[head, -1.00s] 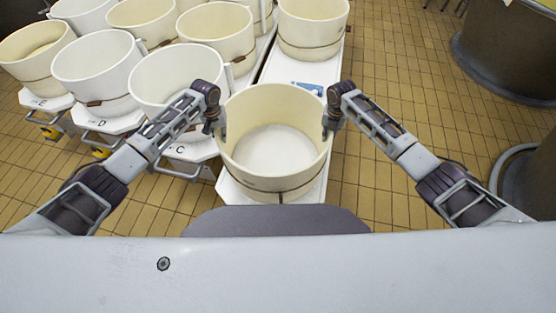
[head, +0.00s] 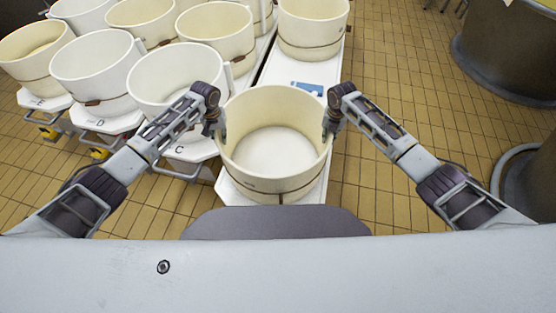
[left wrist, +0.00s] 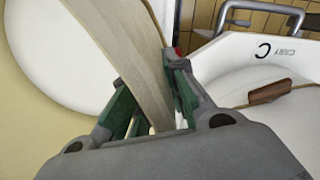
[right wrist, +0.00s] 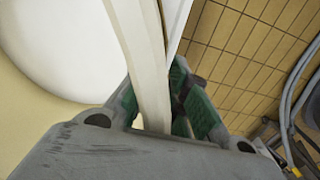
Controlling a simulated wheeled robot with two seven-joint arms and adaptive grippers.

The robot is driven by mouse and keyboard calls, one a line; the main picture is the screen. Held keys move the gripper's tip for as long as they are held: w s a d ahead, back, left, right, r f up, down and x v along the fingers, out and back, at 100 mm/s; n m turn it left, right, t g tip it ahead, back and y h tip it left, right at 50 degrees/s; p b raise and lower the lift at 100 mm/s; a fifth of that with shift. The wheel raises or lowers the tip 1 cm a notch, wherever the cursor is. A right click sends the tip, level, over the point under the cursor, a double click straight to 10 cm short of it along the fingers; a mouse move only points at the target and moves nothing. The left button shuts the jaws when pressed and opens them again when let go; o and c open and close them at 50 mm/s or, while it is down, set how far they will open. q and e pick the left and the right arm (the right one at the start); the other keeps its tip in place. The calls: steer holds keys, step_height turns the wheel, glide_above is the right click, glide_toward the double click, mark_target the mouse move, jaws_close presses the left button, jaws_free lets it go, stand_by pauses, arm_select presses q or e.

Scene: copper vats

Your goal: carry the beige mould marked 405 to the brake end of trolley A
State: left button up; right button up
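A round beige mould (head: 272,183) is in front of me in the head view, over the near end of a white trolley deck (head: 298,72). Its inside is empty; I cannot read a number on it. My left gripper (head: 215,128) is shut on its left rim; the wall (left wrist: 140,70) lies between its green pads in the left wrist view. My right gripper (head: 331,127) is shut on its right rim; the wall (right wrist: 145,60) lies between its pads in the right wrist view. I cannot see whether the mould's base touches the deck. No letter A is visible.
Another beige mould (head: 313,38) stands farther along the same deck, with a blue marking (head: 309,88) between. Trolleys C (head: 180,152), D (head: 101,124) and E (head: 36,102) carry moulds at left. A dark vat (head: 510,55) stands right. Tiled floor (head: 400,110) is clear between.

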arm_select(q)
steer(key=shift+o, duration=1.1)
steer(key=shift+s+a, duration=0.1)
arm_select(e)
steer(key=shift+o, duration=1.1)
steer(key=shift+d, duration=0.1)
arm_select(q)
steer(key=shift+o, duration=0.4)
arm_select(e)
steer(key=shift+o, duration=0.4)
arm_select(q)
steer(key=shift+r, duration=0.1)
steer(key=shift+r, duration=5.9)
arm_select(e)
steer(key=shift+a, duration=0.2)
steer(key=shift+r, duration=0.1)
steer(key=shift+r, duration=5.9)
arm_select(q)
steer(key=shift+f, duration=0.1)
arm_select(e)
steer(key=shift+s, duration=0.1)
